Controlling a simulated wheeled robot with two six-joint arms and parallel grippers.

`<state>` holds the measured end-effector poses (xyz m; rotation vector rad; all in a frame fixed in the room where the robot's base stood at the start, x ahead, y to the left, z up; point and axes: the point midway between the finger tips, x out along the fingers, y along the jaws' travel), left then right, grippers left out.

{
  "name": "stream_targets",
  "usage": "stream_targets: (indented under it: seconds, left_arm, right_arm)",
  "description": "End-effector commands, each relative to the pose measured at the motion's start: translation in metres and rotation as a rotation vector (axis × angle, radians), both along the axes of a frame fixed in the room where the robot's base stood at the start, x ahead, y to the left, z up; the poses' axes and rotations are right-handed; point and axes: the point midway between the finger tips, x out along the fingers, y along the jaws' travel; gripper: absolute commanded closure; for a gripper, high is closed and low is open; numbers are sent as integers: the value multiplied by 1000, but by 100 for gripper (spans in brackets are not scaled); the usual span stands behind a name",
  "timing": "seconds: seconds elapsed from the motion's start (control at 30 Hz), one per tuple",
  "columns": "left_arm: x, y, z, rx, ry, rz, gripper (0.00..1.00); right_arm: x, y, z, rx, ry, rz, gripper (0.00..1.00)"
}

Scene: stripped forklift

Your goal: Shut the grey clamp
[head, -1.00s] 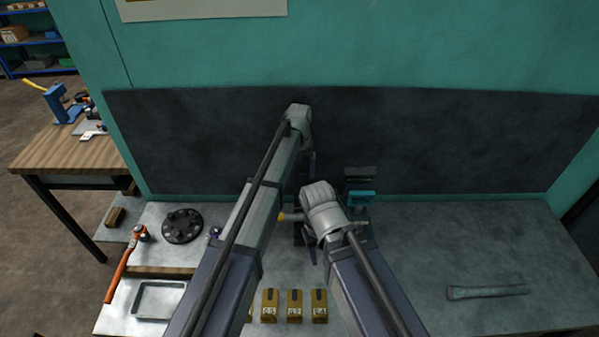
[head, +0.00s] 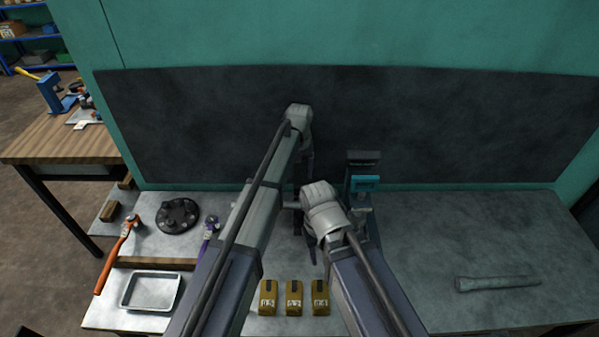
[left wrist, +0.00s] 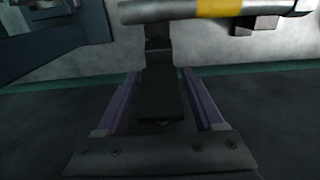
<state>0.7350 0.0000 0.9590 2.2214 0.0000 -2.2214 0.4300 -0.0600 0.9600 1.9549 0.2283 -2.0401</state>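A grey bar with a yellow band (left wrist: 220,9), apparently the clamp's handle, crosses the top of the left wrist view, beyond my left fingertips. In the head view a short grey bar end (head: 291,205) shows between my arms; the rest of the clamp is largely hidden. My left gripper (left wrist: 158,76) has its two purple-edged fingers apart, with a dark bar visible between them and no firm hold to see. In the head view the left gripper (head: 308,165) points down behind its wrist. My right gripper (head: 313,250) is mostly hidden under its wrist.
A dark fixture with a teal part (head: 366,183) stands right of my wrists. Several brass blocks (head: 293,298) lie in front. A tray (head: 151,291), orange-handled tool (head: 118,255), purple item (head: 210,229) and black flange (head: 177,216) lie left. A grey cylinder (head: 497,284) lies right.

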Motion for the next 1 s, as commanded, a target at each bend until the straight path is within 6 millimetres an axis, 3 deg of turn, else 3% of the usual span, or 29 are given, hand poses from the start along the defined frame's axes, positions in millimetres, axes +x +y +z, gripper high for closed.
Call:
stream_targets:
  seconds: [0.07,0.6,0.83,0.87,0.93,1.0]
  left_arm:
    - [0,0,0,0,0,0,41]
    - [0,0,0,0,0,0,100]
    - [0,0,0,0,0,0,100]
    - [0,0,0,0,0,0,48]
    - [0,0,0,0,0,0,40]
    - [0,0,0,0,0,0,40]
  right_arm:
    - [0,0,0,0,0,0,50]
    - [0,0,0,0,0,0,50]
    - [0,0,0,0,0,0,50]
    - [0,0,0,0,0,0,50]
    - [0,0,0,0,0,0,50]
    - [0,0,0,0,0,0,50]
